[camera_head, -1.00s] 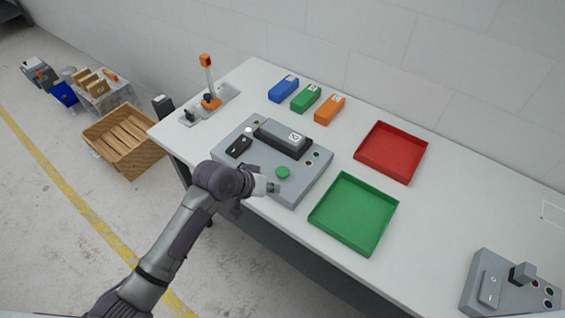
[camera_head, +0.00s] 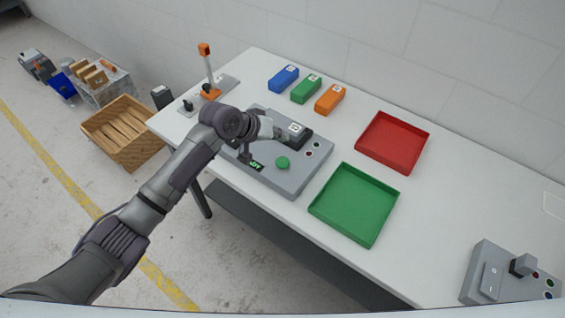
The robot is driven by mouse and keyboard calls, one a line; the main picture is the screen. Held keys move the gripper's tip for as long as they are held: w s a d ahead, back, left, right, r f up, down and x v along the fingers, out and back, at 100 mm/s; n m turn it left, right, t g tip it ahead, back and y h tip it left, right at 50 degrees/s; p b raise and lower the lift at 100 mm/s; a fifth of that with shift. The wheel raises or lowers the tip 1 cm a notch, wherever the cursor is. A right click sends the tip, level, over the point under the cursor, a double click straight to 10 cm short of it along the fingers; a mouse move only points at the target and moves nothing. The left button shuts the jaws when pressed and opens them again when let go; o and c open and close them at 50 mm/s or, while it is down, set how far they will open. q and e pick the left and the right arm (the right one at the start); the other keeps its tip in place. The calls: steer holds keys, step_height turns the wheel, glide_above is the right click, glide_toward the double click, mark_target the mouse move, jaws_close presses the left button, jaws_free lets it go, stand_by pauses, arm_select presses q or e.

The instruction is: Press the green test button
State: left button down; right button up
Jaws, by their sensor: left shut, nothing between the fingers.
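The green test button (camera_head: 282,162) is a round cap on the front part of the grey tester (camera_head: 290,183), in plain view. Beside it a small dark display (camera_head: 257,167) shows green characters. A grey block with a white label (camera_head: 296,129) sits in the black cradle at the tester's back. My left gripper (camera_head: 279,132) is shut and empty. It is over the back of the tester, close to the grey block and behind the button, apart from the button. Whether it touches the block I cannot tell. My left arm hides the tester's left part. My right gripper is not in view.
Blue (camera_head: 284,78), green (camera_head: 306,89) and orange (camera_head: 329,99) blocks lie behind the tester. A red tray (camera_head: 418,160) and a green tray (camera_head: 352,233) stand right of it. An orange-topped post (camera_head: 207,62) stands at left. Another grey device (camera_head: 487,282) is at far right.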

arm_select(q)
steer(key=b, duration=0.6)
glide_above(286, 159)
steer(key=s+a, duration=0.1)
steer(key=a, duration=0.1)
steer(key=f, duration=0.6)
steer(key=shift+d, duration=0.2)
steer(key=shift+s+f, duration=0.1)
steer(key=shift+f, duration=0.75)
steer(key=shift+f, duration=0.15)
steer(key=shift+f, duration=0.25)
steer(key=shift+f+b, duration=0.3)
steer(key=shift+f, duration=0.3)
steer(key=shift+r, duration=0.1)
steer(key=shift+r+p, duration=0.85)
steer(key=shift+p, duration=0.2)
steer(key=shift+r, duration=0.1)
